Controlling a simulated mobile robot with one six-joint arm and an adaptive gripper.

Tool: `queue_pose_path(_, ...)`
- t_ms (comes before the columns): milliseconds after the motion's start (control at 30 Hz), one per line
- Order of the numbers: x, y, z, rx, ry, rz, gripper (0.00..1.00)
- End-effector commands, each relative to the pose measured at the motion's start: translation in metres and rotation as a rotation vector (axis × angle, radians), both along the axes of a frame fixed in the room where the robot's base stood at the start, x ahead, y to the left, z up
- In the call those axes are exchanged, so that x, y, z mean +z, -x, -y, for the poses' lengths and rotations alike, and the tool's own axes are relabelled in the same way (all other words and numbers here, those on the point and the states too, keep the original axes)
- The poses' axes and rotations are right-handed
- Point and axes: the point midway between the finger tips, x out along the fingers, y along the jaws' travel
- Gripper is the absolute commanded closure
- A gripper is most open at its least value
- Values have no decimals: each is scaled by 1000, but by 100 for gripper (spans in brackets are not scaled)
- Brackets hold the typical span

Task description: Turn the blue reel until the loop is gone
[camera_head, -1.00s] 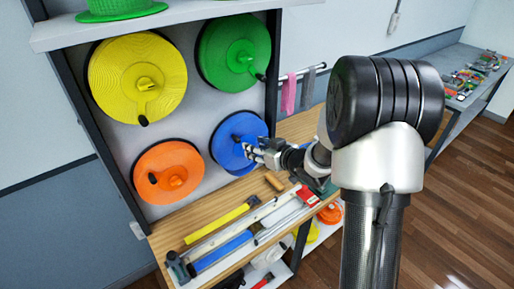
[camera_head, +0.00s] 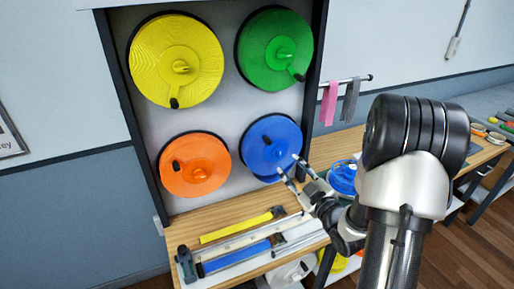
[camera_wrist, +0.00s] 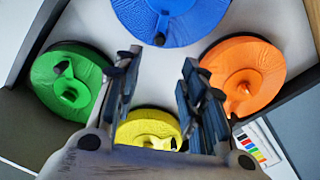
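The blue reel (camera_head: 262,146) is mounted at the lower right of the wall panel. A blue edge shows low on its rim, but I cannot tell whether this is a strap loop. My gripper (camera_head: 288,165) is at the reel's lower right, its two fingers spread apart with nothing between them. In the wrist view the blue reel (camera_wrist: 185,18) is at the top, with a dark handle knob (camera_wrist: 159,39) on its near side. My gripper (camera_wrist: 161,62) is open there, its fingertips at either side below the knob. I cannot tell whether they touch the reel.
Yellow (camera_head: 205,62), green (camera_head: 262,50) and orange (camera_head: 205,180) reels share the panel. Below is a wooden bench (camera_head: 190,230) with a yellow tool (camera_head: 235,227) and a blue-handled tool (camera_head: 235,258). Pink and grey straps hang on a rail at right.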

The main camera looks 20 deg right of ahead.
Motion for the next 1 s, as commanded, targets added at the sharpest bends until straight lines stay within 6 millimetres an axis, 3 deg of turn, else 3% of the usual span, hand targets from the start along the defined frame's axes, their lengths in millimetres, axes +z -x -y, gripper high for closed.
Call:
queue_pose_path(700, 1, -142, -8, 6, -2, 0, 62)
queue_pose_path(1000, 1, -168, -7, 2, -3, -2, 62)
